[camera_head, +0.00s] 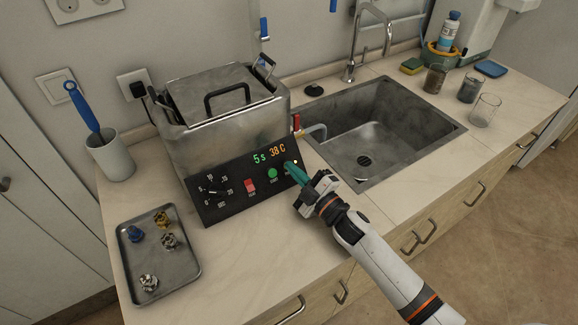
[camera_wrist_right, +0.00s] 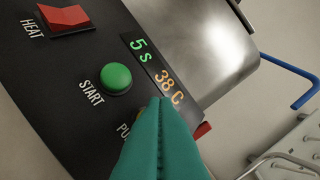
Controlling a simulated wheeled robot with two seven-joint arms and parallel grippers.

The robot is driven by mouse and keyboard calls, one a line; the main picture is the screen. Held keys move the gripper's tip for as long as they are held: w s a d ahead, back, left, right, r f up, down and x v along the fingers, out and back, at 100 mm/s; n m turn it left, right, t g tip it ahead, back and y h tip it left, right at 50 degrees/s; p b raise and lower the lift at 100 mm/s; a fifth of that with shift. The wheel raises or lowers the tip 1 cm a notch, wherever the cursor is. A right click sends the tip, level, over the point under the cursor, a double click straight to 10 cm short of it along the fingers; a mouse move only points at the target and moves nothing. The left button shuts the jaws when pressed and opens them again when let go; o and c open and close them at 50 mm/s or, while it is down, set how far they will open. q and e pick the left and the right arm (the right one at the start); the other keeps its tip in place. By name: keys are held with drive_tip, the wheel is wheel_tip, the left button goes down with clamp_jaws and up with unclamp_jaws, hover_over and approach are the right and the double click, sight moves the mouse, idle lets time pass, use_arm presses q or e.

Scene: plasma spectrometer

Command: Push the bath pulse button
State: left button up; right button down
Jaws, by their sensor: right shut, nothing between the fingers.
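The steel bath (camera_head: 205,150) stands on the counter with its lid on. Its black sloped front panel (camera_head: 225,208) shows "5 s" and "38 C". A red HEAT switch (camera_head: 250,186) and a green START button (camera_head: 272,173) sit on it; START also shows in the right wrist view (camera_wrist_right: 116,78). My right gripper (camera_head: 290,166), with teal fingers, is shut and empty at the panel's right end. In the wrist view its fingertips (camera_wrist_right: 160,102) cover most of a label starting "PU" and the pulse button beside it. I cannot tell whether they touch it. My left gripper is not in view.
A tap with a red handle (camera_head: 296,122) is at the bath's right side, near the sink (camera_head: 455,131). A metal tray (camera_head: 185,281) with several small parts lies front left. A cup (camera_head: 110,158) holds a blue-handled tool. Counter before the panel is clear.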

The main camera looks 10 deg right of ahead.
drive_tip(key=shift+s+f, duration=0.15)
drive_tip(key=shift+f, duration=0.25)
drive_tip(key=shift+s+p, duration=0.2)
drive_tip(key=shift+p, duration=0.35)
drive_tip(key=shift+s+d+r, duration=0.1)
drive_tip(key=shift+d+r, duration=0.1)
drive_tip(key=shift+s+d+r+p, duration=0.1)
drive_tip(key=shift+s+r+p, duration=0.15)
drive_tip(key=shift+r+p, duration=0.15)
drive_tip(key=s+r+p, duration=0.1)
drive_tip(key=s+d+r+p, duration=0.1)
drive_tip(key=s+r+p, duration=0.1)
drive_tip(key=p, duration=0.1)
drive_tip(key=shift+s+d+r, duration=0.2)
drive_tip(key=shift+s+d, duration=0.15)
drive_tip(key=shift+s, duration=0.05)
idle(1.6)
